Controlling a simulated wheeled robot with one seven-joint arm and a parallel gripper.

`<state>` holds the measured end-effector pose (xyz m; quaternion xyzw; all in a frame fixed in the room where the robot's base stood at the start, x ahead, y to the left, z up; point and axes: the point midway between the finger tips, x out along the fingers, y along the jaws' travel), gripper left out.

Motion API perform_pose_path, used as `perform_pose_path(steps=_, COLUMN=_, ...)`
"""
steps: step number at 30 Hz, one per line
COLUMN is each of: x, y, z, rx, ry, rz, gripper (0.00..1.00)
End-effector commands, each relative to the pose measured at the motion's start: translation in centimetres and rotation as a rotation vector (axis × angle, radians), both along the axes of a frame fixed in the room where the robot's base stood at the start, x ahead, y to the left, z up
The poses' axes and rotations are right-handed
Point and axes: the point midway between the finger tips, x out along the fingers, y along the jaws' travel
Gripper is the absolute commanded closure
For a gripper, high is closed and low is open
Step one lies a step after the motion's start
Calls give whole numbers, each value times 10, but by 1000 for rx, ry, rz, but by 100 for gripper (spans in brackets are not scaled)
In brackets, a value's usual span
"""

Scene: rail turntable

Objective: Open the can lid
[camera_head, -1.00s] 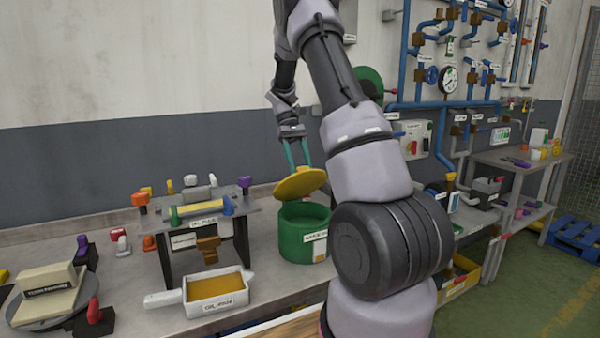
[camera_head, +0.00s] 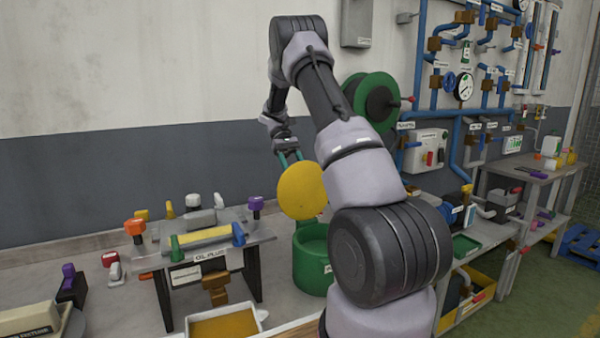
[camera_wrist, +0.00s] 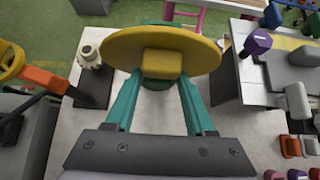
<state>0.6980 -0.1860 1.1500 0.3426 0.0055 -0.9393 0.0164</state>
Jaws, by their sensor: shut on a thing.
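The yellow round lid (camera_head: 301,190) is lifted and steeply tilted, its flat face toward the head camera. My gripper (camera_head: 290,158) is shut on the lid; in the wrist view the two teal fingers (camera_wrist: 158,98) close on the block-shaped handle of the lid (camera_wrist: 163,52). The green can (camera_head: 311,262) stands on the bench below, its top uncovered and its inside partly visible. The lid's lower edge is close above the can's far rim; I cannot tell if they touch. My arm hides the can's right side.
Left of the can is a small raised stand (camera_head: 207,255) with coloured knobs and handles. A white tray with orange contents (camera_head: 226,327) lies in front of it. A green reel (camera_head: 374,103) and blue pipes (camera_head: 405,60) are on the wall behind, to the right.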

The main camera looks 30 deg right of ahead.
Motion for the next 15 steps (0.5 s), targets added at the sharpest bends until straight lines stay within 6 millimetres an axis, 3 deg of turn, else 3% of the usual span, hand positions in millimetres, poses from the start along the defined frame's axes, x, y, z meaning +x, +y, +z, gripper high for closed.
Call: perform_pose_path(steps=15, x=10, y=1, z=-7, rx=-1, ry=89, rz=-1, gripper=100)
